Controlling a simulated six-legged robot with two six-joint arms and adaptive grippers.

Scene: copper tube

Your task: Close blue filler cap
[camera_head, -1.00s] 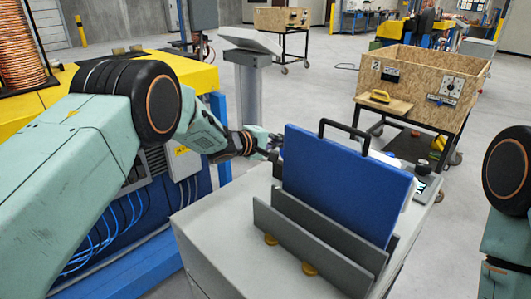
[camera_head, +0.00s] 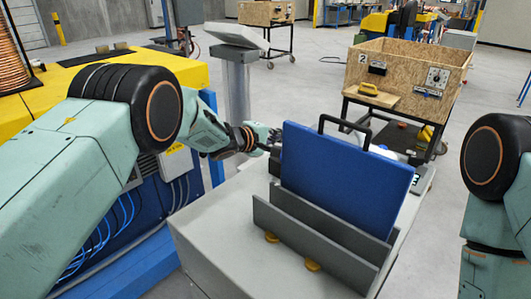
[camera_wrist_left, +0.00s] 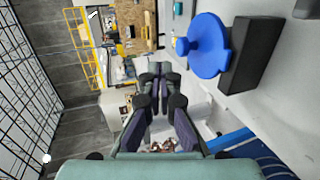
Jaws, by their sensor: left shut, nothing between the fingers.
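The blue filler cap (camera_wrist_left: 207,46) is a round disc with a small round tab on its left, in the upper right of the left wrist view. It sits beside a dark block (camera_wrist_left: 255,57); I cannot tell how far the cap is open. In the head view the cap is hidden, apparently behind the blue panel. My left gripper (camera_head: 273,140) is by the panel's left edge, and in the wrist view its fingers (camera_wrist_left: 160,72) are together and empty, left of and apart from the cap. My right gripper is out of view; only part of that arm shows.
A blue panel (camera_head: 345,178) with a black handle stands between grey rails on a grey cabinet (camera_head: 215,222). A yellow and blue machine (camera_head: 105,75) stands at left. A wooden crate (camera_head: 418,72) on a cart is behind. Open floor lies beyond the cabinet.

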